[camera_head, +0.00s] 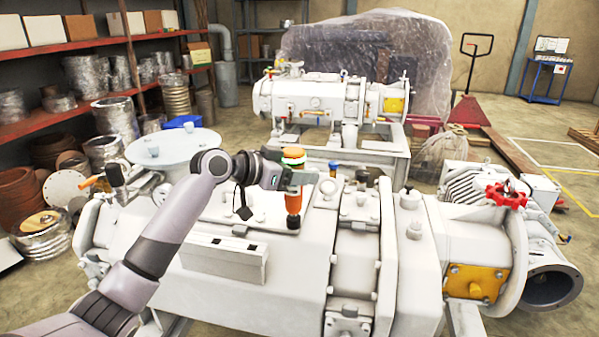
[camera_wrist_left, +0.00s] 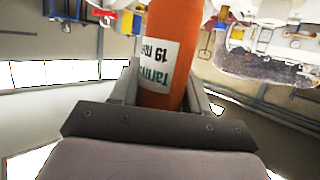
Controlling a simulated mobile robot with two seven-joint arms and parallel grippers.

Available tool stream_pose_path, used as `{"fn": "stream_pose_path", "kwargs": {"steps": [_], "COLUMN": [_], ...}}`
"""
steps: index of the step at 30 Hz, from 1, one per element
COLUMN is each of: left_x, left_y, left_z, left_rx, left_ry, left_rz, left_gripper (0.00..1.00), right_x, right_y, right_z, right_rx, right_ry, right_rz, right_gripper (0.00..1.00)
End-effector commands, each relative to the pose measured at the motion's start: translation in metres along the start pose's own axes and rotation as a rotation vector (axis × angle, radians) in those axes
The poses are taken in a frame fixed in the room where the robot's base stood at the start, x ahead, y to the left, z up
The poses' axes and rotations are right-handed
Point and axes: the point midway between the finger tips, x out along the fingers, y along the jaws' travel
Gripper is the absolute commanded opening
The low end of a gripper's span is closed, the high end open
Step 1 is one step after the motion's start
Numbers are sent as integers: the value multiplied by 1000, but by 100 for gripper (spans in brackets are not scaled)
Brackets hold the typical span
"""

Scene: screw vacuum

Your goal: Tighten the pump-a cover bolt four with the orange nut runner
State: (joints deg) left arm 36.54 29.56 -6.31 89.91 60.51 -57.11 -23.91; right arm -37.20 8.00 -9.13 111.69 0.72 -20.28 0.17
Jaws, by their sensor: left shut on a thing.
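The orange nut runner (camera_head: 293,200) stands upright in my left gripper (camera_head: 292,178), its dark lower end just above or at the top of the white pump casing; I cannot tell if it touches. In the left wrist view the nut runner (camera_wrist_left: 172,55) fills the space between the fingers, with a white printed label. My left gripper is shut on it. The white pump (camera_head: 300,260) lies across the front of the head view, with several cover bolts along its flanges. I cannot tell which one is bolt four. My right gripper is not in view.
A second white pump (camera_head: 315,100) stands behind. A red valve handwheel (camera_head: 506,195) and a yellow plate (camera_head: 474,282) are at the right end of the near pump. Shelves (camera_head: 100,45) with parts stand at the left. A red pallet jack (camera_head: 468,105) stands on open floor behind right.

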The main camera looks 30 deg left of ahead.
Motion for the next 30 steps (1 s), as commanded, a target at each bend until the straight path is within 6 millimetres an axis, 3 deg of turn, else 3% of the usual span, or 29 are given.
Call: {"fn": "stream_pose_path", "kwargs": {"steps": [30], "left_x": [2], "left_y": [0], "left_z": [6], "left_rx": [-1], "left_ry": [-4], "left_rz": [0], "left_gripper": [0], "right_x": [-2], "right_y": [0], "right_z": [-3], "right_rx": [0], "right_ry": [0], "right_rz": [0], "right_gripper": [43]}}
